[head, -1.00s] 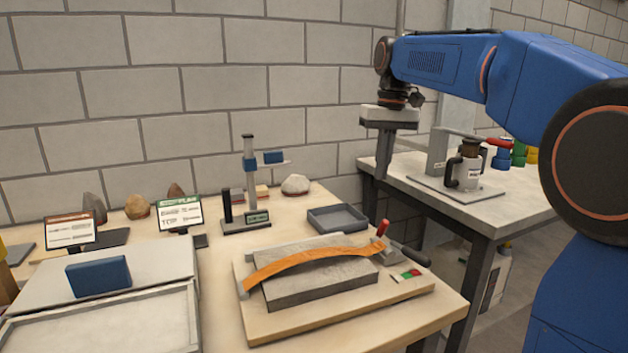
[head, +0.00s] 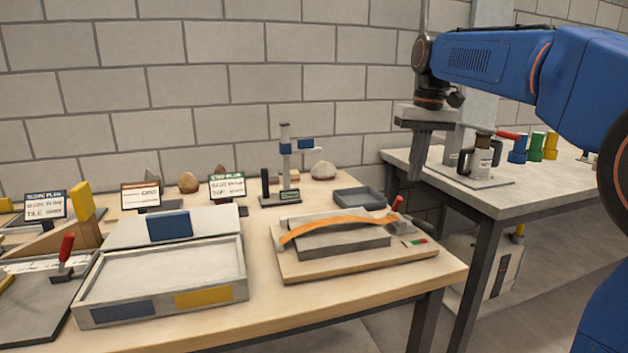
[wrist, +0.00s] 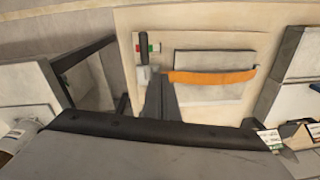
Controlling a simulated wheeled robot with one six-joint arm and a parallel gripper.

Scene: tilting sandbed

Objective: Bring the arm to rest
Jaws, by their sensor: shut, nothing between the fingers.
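My gripper (head: 416,178) hangs from my blue arm at the right of the head view, pointing down. It is shut and empty, in front of the gap between the two tables. In the wrist view my shut fingers (wrist: 161,100) point toward the wooden board (wrist: 210,22) with the grey slab (wrist: 212,62) and orange strip (wrist: 210,77). In the head view the same board (head: 350,267) lies left of and below my gripper, with the orange strip (head: 338,226) arched over the grey slab (head: 345,243). My gripper appears apart from these things.
A grey tray (head: 360,199) and a height gauge (head: 285,165) stand behind the board. A shallow sandbed (head: 165,275) with a blue block (head: 170,225) is at left. The right table (head: 500,190) holds a dark pot (head: 480,157) and coloured cylinders (head: 535,147).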

